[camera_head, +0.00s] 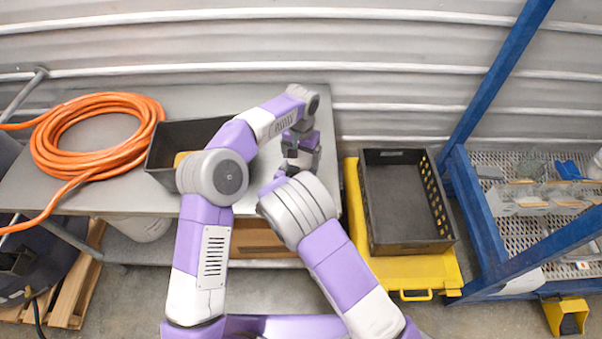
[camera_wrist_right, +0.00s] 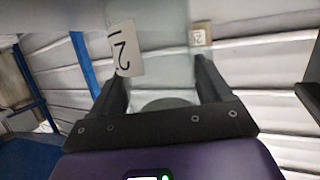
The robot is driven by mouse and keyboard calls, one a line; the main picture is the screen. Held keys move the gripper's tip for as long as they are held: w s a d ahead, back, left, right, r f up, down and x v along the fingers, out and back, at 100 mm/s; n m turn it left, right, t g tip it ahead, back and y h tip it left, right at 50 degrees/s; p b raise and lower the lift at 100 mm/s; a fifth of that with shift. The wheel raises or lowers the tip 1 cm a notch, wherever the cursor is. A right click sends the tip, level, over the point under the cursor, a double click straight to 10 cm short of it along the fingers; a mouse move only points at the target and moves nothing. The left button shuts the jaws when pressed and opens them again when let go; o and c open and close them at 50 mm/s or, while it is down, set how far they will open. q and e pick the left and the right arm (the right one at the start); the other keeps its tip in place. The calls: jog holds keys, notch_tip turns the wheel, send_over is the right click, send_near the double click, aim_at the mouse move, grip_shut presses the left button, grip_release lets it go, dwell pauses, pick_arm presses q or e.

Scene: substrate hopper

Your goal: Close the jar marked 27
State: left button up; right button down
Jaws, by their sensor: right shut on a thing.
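My right gripper (camera_wrist_right: 160,78) is shut on a clear glass jar (camera_wrist_right: 165,45) in the right wrist view, one dark finger on each side. The jar's white label (camera_wrist_right: 125,48) shows a "2" and part of another mark, so I cannot read the whole number. A dark round shape (camera_wrist_right: 165,103) lies between the fingers; I cannot tell if it is a lid. In the head view my left gripper (camera_head: 301,158) is over the right end of the grey table; its jaws are too small and covered to judge. My right gripper and the jar are hidden there behind my arms.
The grey table (camera_head: 70,190) holds a coiled orange hose (camera_head: 85,165) and a dark bin (camera_head: 160,155), partly behind my left arm. Right of the table, a black crate (camera_head: 400,195) sits on a yellow base (camera_head: 410,275). A blue-framed rack (camera_head: 465,185) stands farther right.

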pick_arm(q)
jog(key=shift+o, duration=0.5)
notch_tip(320, 180, up, 12)
dwell(0.4)
pick_arm(e)
grip_release()
pick_arm(q)
notch_tip(320, 180, up, 3)
jog(key=p, duration=0.3)
pick_arm(e)
jog(key=v, duration=0.7)
jog(key=shift+s, duration=0.25)
jog(key=shift+a+r, duration=0.1)
jog(key=shift+a, duration=0.05)
